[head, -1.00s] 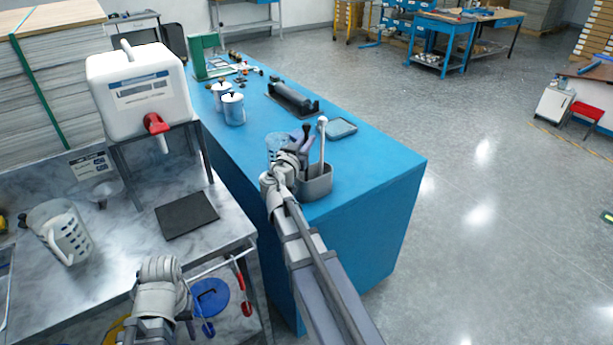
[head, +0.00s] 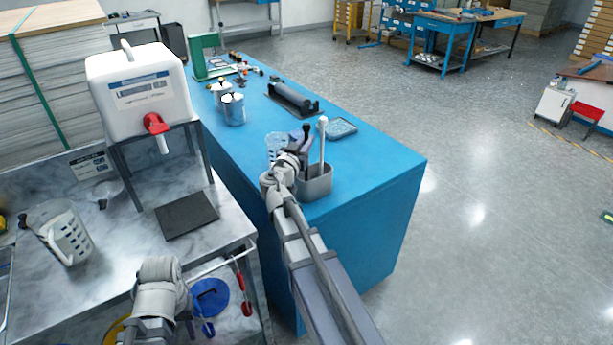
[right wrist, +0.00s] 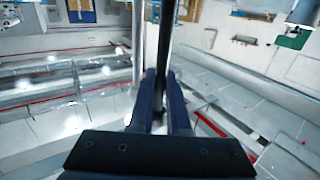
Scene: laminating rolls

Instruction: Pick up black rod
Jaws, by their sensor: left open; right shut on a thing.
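The black rod (right wrist: 165,45) stands between the two fingers of my right gripper (right wrist: 160,92) in the right wrist view. The gripper is shut on it. In the head view the rod's dark top (head: 306,130) shows just above my right gripper (head: 303,146), at the left side of a grey holder (head: 317,184). The rod's lower end is hidden, so I cannot tell whether it is inside the holder. A white rod (head: 322,140) stands upright in the holder. My left gripper (head: 163,290) is low at the left, empty, in front of the marble counter; its fingers are hardly visible.
The holder stands near the front end of the blue table (head: 375,170). A clear perforated cup (head: 276,146) is beside my right gripper. A black roller (head: 293,99), a small tray (head: 341,127) and metal canisters (head: 234,109) stand farther back. The table's right side is clear.

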